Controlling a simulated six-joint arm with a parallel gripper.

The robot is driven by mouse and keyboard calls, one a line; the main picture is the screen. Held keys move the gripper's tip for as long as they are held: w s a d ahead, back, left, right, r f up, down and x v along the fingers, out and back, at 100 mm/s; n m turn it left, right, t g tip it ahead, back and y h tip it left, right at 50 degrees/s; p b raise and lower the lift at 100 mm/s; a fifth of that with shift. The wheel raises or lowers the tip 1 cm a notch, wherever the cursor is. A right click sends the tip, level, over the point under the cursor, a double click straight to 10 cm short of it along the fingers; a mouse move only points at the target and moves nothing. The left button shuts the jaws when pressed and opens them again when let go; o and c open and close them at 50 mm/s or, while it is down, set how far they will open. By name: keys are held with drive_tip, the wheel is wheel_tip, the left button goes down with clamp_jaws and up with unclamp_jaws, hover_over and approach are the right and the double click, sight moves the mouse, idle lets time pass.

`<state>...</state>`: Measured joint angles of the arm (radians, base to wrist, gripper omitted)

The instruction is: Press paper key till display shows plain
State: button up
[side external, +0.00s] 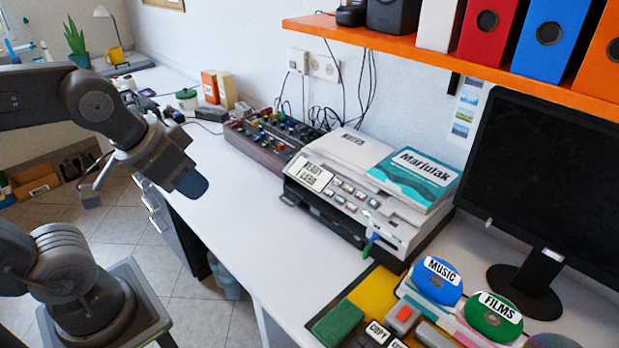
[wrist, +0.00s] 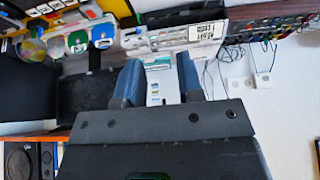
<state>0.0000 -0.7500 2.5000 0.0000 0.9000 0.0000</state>
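The printer (side external: 395,208) stands on the white desk, with a small display (side external: 310,173) at the left of its sloping front panel. The display's text seems to read READY above LOAD. Small keys (side external: 350,194) sit in rows right of the display; their labels are too small to read, so I cannot tell which is paper. My gripper (side external: 190,184) hangs in the air left of the printer, well apart from it. In the wrist view my gripper's blue fingers (wrist: 159,72) stand apart with a gap between them, touching nothing. The printer's display (wrist: 201,31) also shows there.
A teal book (side external: 412,178) lies on the printer. A knobbed mixer (side external: 272,130) stands behind it. Labelled discs (side external: 437,281) stand at the front right, beside a monitor (side external: 553,180). An orange shelf (side external: 400,47) with binders hangs above. The desk's front left is clear.

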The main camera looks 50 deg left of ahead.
idle(0.4)
clamp_jaws()
idle(1.6)
